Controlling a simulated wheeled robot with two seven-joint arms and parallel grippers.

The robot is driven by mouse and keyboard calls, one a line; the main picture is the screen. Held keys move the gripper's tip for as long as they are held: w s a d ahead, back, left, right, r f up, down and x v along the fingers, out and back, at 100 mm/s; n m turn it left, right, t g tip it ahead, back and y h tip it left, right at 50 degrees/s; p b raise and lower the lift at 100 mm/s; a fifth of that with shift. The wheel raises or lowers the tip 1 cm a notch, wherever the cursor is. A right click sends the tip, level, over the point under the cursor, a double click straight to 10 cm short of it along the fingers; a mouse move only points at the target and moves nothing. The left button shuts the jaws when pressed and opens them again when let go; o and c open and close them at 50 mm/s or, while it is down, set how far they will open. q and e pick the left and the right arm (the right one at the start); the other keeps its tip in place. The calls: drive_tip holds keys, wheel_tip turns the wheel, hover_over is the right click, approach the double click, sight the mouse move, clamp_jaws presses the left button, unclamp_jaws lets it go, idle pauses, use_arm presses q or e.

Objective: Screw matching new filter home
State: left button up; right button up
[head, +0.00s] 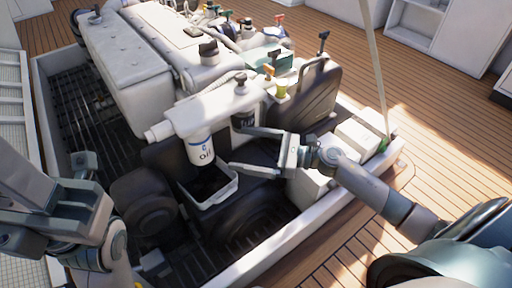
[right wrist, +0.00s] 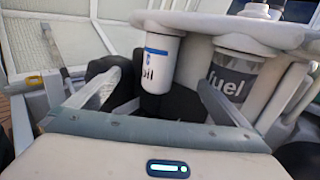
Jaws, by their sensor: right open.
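The white oil filter (head: 199,148), with a blue band and the word "oil", hangs upright under the white engine housing; it also shows in the right wrist view (right wrist: 159,62). The dark-banded fuel filter (head: 243,121) hangs to its right, and its "fuel" label is clear in the right wrist view (right wrist: 230,82). My right gripper (head: 240,150) is open and empty, its fingers pointing at the oil filter. In the right wrist view the oil filter stands between and beyond the fingertips, apart from them. My left arm's end (head: 62,212) is at the lower left; its fingers cannot be made out clearly.
An open white-rimmed tray (head: 213,200) lies below the oil filter. White boxes (head: 355,140) stand at the hatch's right side. The hatch rim (head: 262,258) runs along the front. Colored-handle valves or tools (head: 270,66) stand behind. The wooden deck (head: 440,115) is clear.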

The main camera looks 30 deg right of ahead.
drive_tip(key=shift+v, duration=1.4)
